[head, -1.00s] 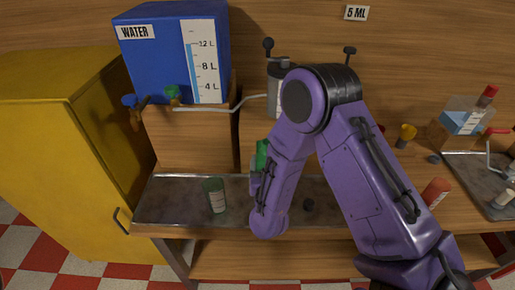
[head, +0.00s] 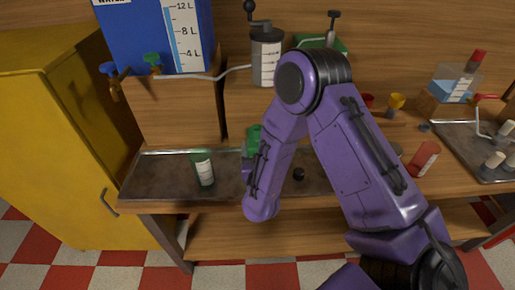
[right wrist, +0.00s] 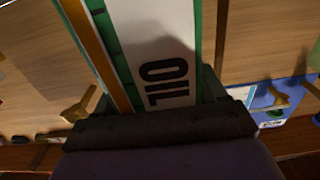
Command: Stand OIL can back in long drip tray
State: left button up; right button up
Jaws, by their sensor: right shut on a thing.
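The OIL can is green with a white label; it fills the middle of the right wrist view (right wrist: 165,45), the letters OIL close to the jaws. In the head view only a green part of it (head: 254,133) shows above my right gripper (head: 248,165). The gripper is shut on the can; my purple forearm hides most of the jaws. The long drip tray (head: 152,178) is a dark metal tray along the bench front. The can is over or at its back edge; I cannot tell whether it touches the tray. My left gripper is not in view.
A green cup-like container (head: 203,169) with a white label stands in the tray, left of my gripper. A small black knob-like thing (head: 298,174) is to its right. A blue water tank (head: 150,35) and pump canister (head: 266,55) stand behind. A red container (head: 424,158) stands right.

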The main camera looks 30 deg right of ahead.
jog(key=shift+w+f, duration=0.25)
jog(key=shift+f, duration=0.05)
jog(key=shift+s+f+b, duration=0.1)
jog(key=shift+b, duration=0.2)
jog(key=shift+f, duration=0.3)
jog(key=o, duration=1.7)
jog(key=shift+s+a, duration=0.1)
